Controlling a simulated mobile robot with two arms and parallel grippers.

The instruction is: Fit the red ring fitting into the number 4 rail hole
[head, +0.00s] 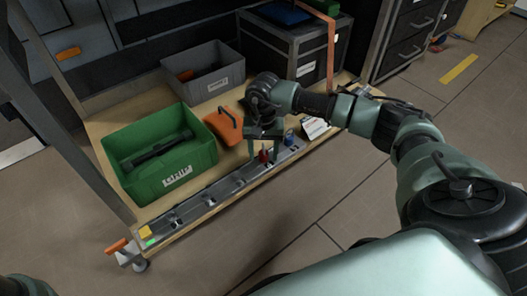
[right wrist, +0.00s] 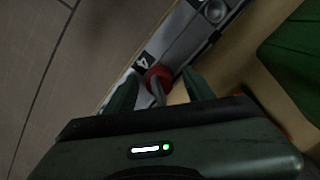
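The red ring fitting (head: 264,156) stands at the grey rail (head: 207,200) along the shelf's front edge. In the right wrist view the red ring (right wrist: 159,74) lies right beside the black number 4 label (right wrist: 142,61), with a grey part projecting from it. My right gripper (head: 264,152) is over the rail, fingers pointing down. Its fingers (right wrist: 160,78) stand on either side of the ring with gaps visible, so it looks open around it. The number 4 hole itself is hidden under the ring; how deep the fitting sits cannot be told. My left gripper is not in view.
A green crate (head: 190,172) holding a dark tool and an orange case (head: 225,126) stand behind the rail. A grey bin (head: 217,84) and a black case (head: 300,47) are farther back. Floor in front is clear.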

